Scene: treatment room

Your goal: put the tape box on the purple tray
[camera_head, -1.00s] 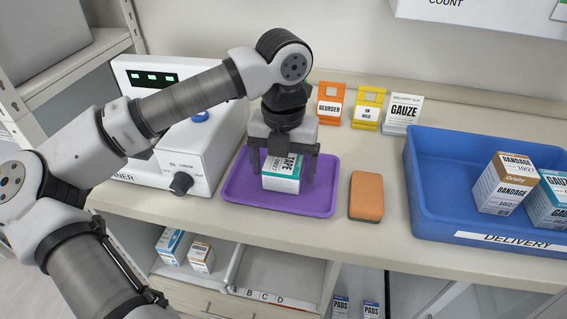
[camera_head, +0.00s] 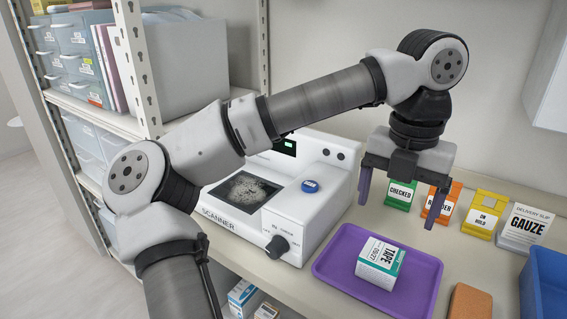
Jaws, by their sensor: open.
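The tape box (camera_head: 376,262), white with a teal band and the word TAPE, rests on the purple tray (camera_head: 333,272), near its middle. The tray lies flat on the counter, to the right of the scanner. My gripper (camera_head: 398,212) is open and empty. Its two fingers point down, above and behind the tray, apart from the tape box. Nothing is between the fingers except the view of the cards behind.
The scanner (camera_head: 322,212) stands left of the tray. Green, orange and yellow card holders and a gauze delivery slip (camera_head: 523,228) stand at the back. An orange block (camera_head: 468,303) and a blue bin (camera_head: 545,285) are at right.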

